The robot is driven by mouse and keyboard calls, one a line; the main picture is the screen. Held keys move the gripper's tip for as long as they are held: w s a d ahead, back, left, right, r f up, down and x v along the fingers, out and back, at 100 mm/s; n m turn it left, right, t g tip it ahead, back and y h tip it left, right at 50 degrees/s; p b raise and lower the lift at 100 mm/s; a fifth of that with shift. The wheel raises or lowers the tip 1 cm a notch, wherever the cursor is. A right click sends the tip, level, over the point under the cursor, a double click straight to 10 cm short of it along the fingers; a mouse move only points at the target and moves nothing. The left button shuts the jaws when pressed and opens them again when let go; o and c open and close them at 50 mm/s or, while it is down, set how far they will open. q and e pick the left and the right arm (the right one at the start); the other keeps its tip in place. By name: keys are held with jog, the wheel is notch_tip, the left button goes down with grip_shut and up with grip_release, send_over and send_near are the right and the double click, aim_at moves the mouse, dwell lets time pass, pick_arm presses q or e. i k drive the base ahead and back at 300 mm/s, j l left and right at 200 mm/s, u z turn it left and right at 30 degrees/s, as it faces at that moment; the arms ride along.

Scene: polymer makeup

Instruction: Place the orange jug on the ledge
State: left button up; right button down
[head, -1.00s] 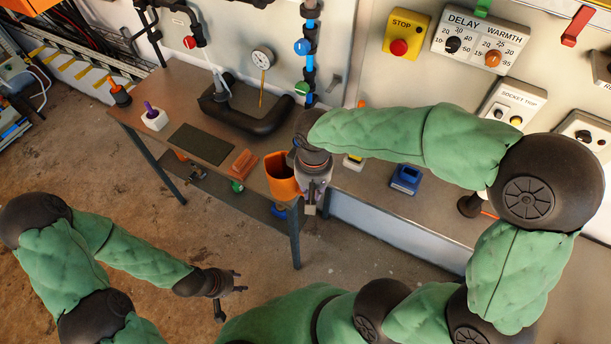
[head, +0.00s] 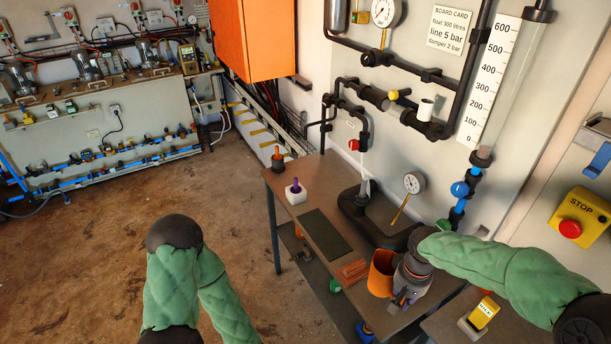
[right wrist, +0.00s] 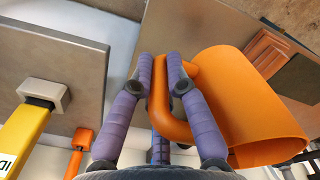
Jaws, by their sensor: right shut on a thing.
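The orange jug (head: 381,273) is at the near right end of the brown table (head: 292,214), against my right gripper (head: 401,298). In the right wrist view the jug (right wrist: 245,105) lies to the right, and the purple fingers of my right gripper (right wrist: 160,66) are shut on its handle (right wrist: 160,110). I cannot tell whether the jug's base touches the tabletop. My left arm shows at the lower left of the head view, but its gripper is out of view. No surface is marked as the ledge.
On the table are a dark mat (head: 326,232), a terracotta block (head: 352,271), a white block with a purple peg (head: 296,193) and a black pipe bend (head: 362,215). A yellow-topped block (head: 482,314) stands on the counter at right.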

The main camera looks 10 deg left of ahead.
aim_at(308, 177)
jog(key=i+j+u, duration=0.15)
jog(key=i+j, duration=0.3)
jog(key=i+j+u, duration=0.15)
jog(key=i+j, duration=0.2)
jog(key=i, duration=0.15)
